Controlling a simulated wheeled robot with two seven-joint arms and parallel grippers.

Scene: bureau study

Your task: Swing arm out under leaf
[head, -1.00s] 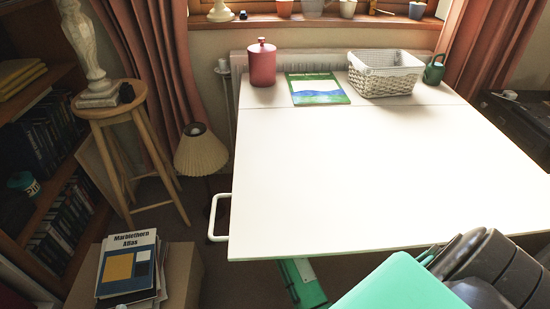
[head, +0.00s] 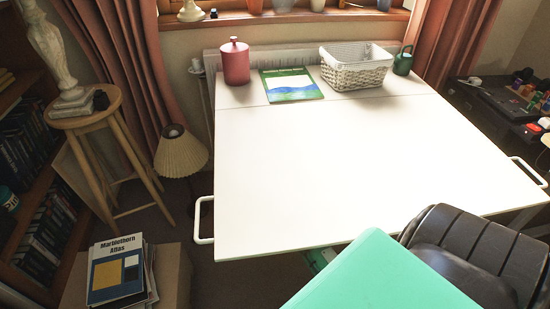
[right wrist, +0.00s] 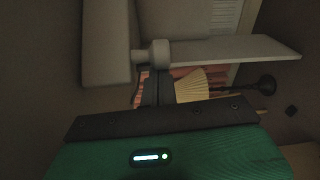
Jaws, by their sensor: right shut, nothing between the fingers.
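The white tabletop (head: 340,165) fills the middle of the head view, with its front leaf level and a seam near the back. Its underside is hidden there. In the right wrist view, which looks turned on its side, a pale grey bar (right wrist: 107,45) and a long flat grey piece (right wrist: 235,50) meet at a round collar (right wrist: 158,53). I cannot tell which of them is the swing arm. My right gripper (right wrist: 155,82) shows dark fingers, shut and empty, close beside the collar; contact is unclear. In the head view my right arm hides it. My left gripper is out of view.
White handles stick out at the table's left (head: 202,220) and right (head: 529,171).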

